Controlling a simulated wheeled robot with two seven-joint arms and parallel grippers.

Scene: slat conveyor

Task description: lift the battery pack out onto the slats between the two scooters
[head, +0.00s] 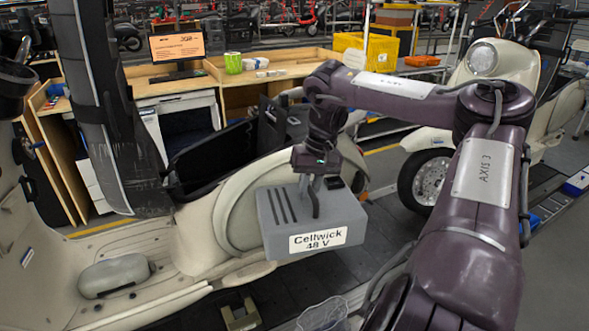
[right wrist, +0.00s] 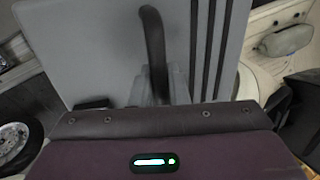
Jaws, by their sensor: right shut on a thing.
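The battery pack (head: 278,235) is a grey box labelled "Cellwick 48 V", with dark grooves and a dark handle on top. My right gripper (head: 313,190) is shut on the handle from above, and the pack hangs from it. The handle (right wrist: 153,45) and grey top (right wrist: 90,40) fill much of the right wrist view. In the head view the pack shows in front of the near cream scooter's side (head: 228,222). The other cream scooter (head: 483,58) stands at the right, partly hidden by my right arm. The slats (head: 285,290) show below the pack. My left gripper is out of view.
A dark upright panel (head: 100,110) rises at the left. A wooden workbench (head: 275,62) with a monitor (head: 177,46) stands behind the near scooter. A yellow crate (head: 365,50) is at the back. A small beige block (head: 240,317) lies at the bottom edge.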

